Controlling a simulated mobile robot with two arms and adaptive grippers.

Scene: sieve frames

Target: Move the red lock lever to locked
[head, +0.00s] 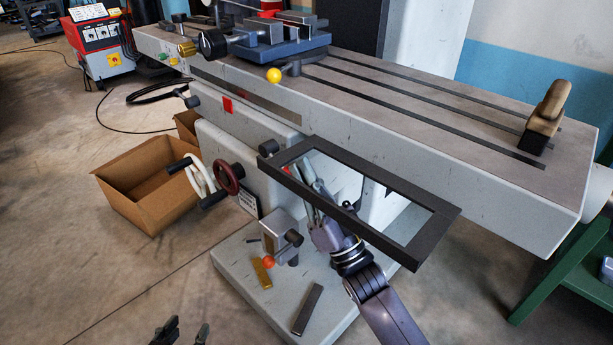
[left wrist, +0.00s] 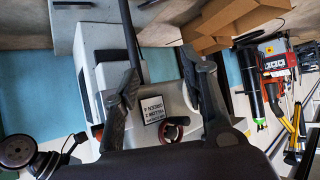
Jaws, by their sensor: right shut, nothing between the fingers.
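I cannot tell for certain which part is the red lock lever. A small red tab (head: 227,105) shows on the front side of the machine table (head: 390,175), and a red-orange ball (head: 269,262) sits by a grey block lower down. My right gripper (head: 313,180) is shut and empty, upright in front of the machine, seen through the opening of a dark rectangular frame (head: 436,236). My left gripper (head: 181,332) is at the bottom edge, fingers apart, away from the machine. In the left wrist view its open fingers (left wrist: 162,95) have nothing between them.
A dark-red handwheel (head: 228,177) juts from the machine front; it also shows in the left wrist view (left wrist: 172,131). A cardboard box (head: 150,205) stands at left. A vise (head: 270,40) and a yellow ball knob (head: 273,75) are on top. Bars lie on the base.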

